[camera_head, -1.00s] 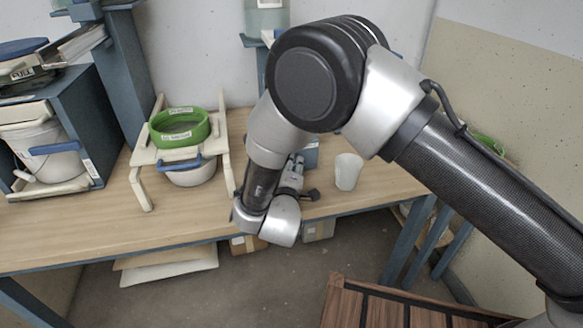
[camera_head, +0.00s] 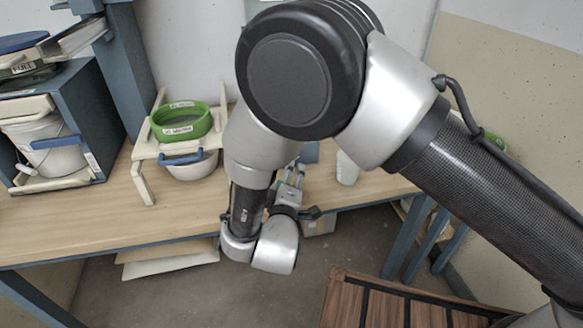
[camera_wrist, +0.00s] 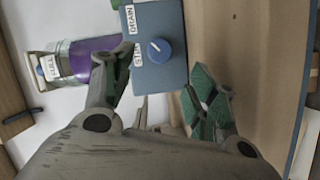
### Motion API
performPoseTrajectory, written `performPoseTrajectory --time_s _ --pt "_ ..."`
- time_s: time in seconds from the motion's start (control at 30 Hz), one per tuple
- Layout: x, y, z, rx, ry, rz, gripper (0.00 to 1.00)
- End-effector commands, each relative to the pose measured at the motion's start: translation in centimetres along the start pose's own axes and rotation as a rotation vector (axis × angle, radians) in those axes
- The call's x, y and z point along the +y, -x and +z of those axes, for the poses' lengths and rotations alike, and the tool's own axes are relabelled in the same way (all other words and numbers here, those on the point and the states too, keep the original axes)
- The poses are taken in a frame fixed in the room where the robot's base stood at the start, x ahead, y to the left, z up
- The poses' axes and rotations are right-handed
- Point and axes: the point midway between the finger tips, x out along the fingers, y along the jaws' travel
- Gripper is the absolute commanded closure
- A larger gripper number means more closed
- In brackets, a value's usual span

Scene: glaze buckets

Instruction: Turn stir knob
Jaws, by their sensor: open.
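The stir knob (camera_wrist: 160,51) is a round blue knob with a white mark pointing to the upper left in the wrist view. It sits on the face of a blue-grey box (camera_wrist: 172,19), beside labels reading DRAIN and STIR. The STIR label is partly covered by a finger. My gripper (camera_wrist: 158,88) is open and empty, its green-padded fingers spread to either side of and below the knob in the picture, apart from it. In the head view my gripper (camera_head: 290,184) shows small beyond my wrist, and my arm hides the knob.
A white cup (camera_head: 347,169) stands on the wooden table (camera_head: 100,228), partly behind my arm. A green sieve (camera_head: 181,121) sits on a rack over a white bowl at left. A purple-banded container (camera_wrist: 85,57) labelled FULL is left of the box.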

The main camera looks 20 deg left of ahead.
Motion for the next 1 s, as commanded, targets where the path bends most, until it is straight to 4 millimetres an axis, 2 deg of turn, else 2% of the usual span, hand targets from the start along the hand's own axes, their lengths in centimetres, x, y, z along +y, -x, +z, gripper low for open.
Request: performPoseTrajectory --time_s 0.1,0.3,0.9,1.0 --pt "0.0 2.0 -0.1 0.002 0.000 -0.001 0.42" --pt "0.0 3.4 0.0 0.000 0.000 0.001 0.42" --pt "0.0 3.4 0.0 0.000 -0.001 0.000 0.42" --pt "0.5 2.8 -0.1 -0.003 -0.022 -0.013 0.42"
